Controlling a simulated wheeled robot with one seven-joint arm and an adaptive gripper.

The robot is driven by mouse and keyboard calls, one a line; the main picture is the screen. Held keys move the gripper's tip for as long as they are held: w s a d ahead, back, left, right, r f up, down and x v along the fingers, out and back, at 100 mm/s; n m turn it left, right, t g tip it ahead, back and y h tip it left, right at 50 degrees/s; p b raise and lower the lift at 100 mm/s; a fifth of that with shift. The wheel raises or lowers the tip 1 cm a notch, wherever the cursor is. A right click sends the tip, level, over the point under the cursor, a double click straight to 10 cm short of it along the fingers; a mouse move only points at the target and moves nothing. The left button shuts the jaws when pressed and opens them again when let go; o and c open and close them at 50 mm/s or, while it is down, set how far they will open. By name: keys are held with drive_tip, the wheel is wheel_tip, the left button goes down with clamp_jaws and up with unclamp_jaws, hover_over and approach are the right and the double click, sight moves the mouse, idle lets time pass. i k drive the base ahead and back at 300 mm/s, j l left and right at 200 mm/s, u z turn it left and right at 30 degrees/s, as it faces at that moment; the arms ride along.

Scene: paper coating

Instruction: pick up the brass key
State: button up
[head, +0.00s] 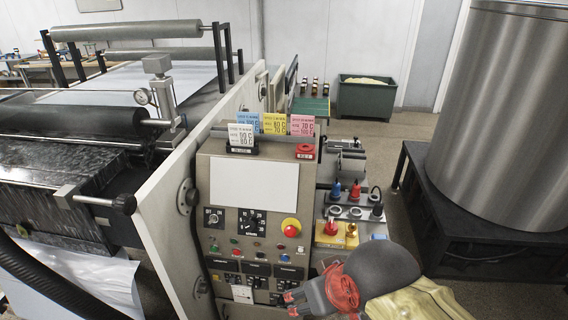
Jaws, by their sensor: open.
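A small brass-coloured piece (352,232) stands at the right end of a yellow plate, beside a red knob, to the right of the control panel. It is too small to tell surely whether this is the brass key. My gripper (291,305) is at the bottom of the head view, low in front of the panel's lower right side. Its red-marked fingertips are apart and nothing shows between them. It is nearer the camera than the brass piece and clear of it. My dark wrist hides the area just below the plate.
The control panel (240,183) has a red stop button (291,228) and several switches. Blue, red and black plugs (355,190) stand behind the plate. Coloured cards (275,123) top the panel. A large metal drum (505,110) on a black stand (480,240) blocks the right.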

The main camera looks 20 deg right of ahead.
sight(353, 226)
drive_tip(key=z, duration=1)
